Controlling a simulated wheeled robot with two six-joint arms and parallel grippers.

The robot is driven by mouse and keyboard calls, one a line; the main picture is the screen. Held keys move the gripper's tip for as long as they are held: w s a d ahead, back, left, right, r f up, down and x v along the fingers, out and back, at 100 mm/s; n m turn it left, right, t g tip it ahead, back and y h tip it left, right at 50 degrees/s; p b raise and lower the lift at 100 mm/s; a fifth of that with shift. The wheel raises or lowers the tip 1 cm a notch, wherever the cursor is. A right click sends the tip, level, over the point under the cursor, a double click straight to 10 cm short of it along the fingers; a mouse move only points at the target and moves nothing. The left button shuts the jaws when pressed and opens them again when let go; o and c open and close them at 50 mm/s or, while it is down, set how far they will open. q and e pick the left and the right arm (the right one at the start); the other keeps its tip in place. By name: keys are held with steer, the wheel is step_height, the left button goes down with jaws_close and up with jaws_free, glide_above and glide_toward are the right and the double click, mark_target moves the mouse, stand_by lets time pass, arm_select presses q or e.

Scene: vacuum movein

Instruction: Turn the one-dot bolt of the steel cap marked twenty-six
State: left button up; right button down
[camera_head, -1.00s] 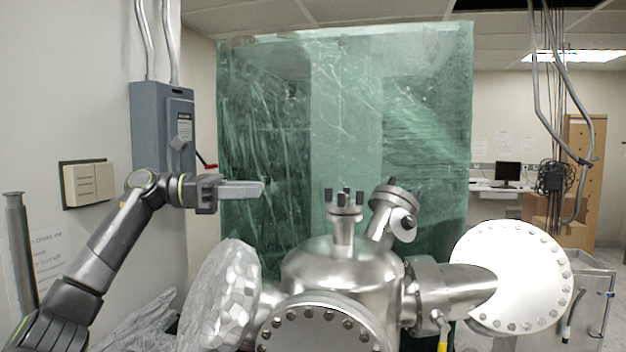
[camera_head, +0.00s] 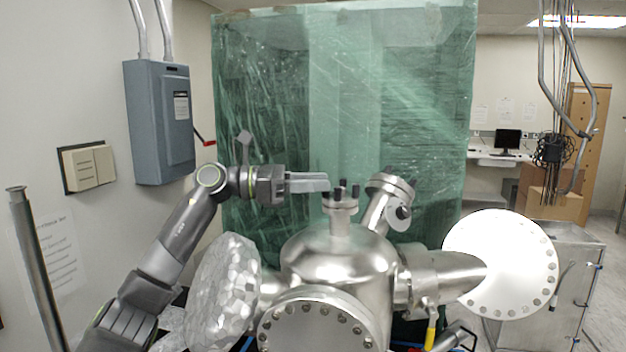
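The steel vacuum chamber (camera_head: 338,260) stands in the lower middle. On its top is a small upright port with a steel cap (camera_head: 340,203) that carries several dark bolts (camera_head: 342,188). A second, tilted capped port (camera_head: 388,190) stands to its right. No number or dot marking is legible on either cap. My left gripper (camera_head: 322,182) reaches in from the left with its fingers level, tips close beside the left bolts of the upright cap. Whether it touches a bolt, and whether its fingers are apart, I cannot tell. My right gripper is not in view.
A large white bolted flange (camera_head: 502,265) stands at the right, and a foil-wrapped flange (camera_head: 225,292) at the left below my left arm. A green plastic sheet (camera_head: 345,110) hangs behind the chamber. A grey electrical box (camera_head: 158,122) is on the left wall. Space above the caps is clear.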

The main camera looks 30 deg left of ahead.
arm_select(q)
jaws_close()
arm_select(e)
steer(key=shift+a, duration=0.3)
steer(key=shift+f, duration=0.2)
arm_select(q)
steer(key=shift+s+f+n+t+y+b, duration=0.1)
steer(key=shift+s+n+t+y+b, duration=0.1)
steer(key=shift+n+t+y+b, duration=0.65)
steer(key=n+t+y, duration=0.2)
steer(key=n+t+y+b, duration=0.1)
steer(key=t, duration=0.1)
steer(key=shift+s+d+y, duration=0.25)
steer(key=shift+d, duration=0.15)
steer(key=shift+d+n+t+y+b, duration=0.15)
steer(key=shift+n+t+y+b, duration=0.6)
steer(key=shift+n+y, duration=0.65)
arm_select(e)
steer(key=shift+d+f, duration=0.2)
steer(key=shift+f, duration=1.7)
arm_select(q)
steer(key=shift+y, duration=0.3)
jaws_free()
